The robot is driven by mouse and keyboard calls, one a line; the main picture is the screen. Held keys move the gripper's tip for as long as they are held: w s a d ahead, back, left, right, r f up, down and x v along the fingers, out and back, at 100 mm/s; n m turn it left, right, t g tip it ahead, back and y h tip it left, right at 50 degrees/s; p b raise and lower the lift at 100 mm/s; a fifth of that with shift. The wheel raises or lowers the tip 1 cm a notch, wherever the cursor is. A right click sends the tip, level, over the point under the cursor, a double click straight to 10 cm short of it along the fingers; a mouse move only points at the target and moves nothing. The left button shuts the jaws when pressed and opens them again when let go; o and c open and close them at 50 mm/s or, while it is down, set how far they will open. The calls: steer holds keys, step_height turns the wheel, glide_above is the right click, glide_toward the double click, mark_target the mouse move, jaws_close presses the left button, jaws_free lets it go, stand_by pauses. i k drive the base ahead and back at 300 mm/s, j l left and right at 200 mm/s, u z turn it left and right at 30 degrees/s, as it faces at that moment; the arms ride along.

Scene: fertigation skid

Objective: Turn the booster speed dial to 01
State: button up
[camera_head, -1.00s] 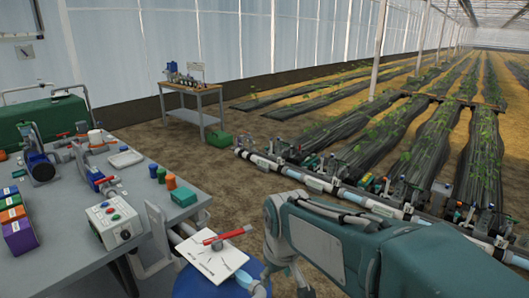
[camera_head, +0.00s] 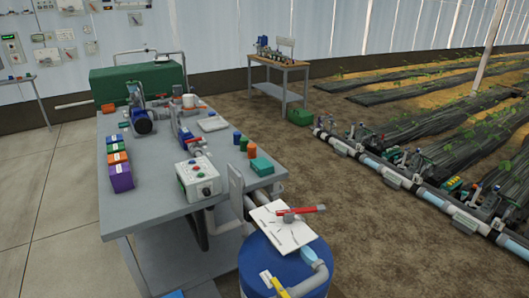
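A pale grey control box (camera_head: 198,180) sits near the right front edge of the grey workbench (camera_head: 160,205). Its sloped top carries small red and green round controls, and a dark round control shows on its front face. The markings are too small to read, so I cannot tell whether one of these is the booster speed dial or what it is set to. Wall panels (camera_head: 14,46) with small gauges or dials hang at the far upper left, also unreadable. My gripper is not in view.
A blue drum (camera_head: 262,262) with a white plate (camera_head: 283,228) and red-handled valve (camera_head: 300,210) stands right of the bench. Coloured boxes (camera_head: 119,178) line the bench's left side. Pipes (camera_head: 400,180) cross the right. Floor at left (camera_head: 60,200) is clear.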

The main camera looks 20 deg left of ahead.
mark_target(206, 191)
steer(key=u, duration=1.35)
steer(key=i+l+u, duration=0.4)
steer(key=l+u, duration=0.2)
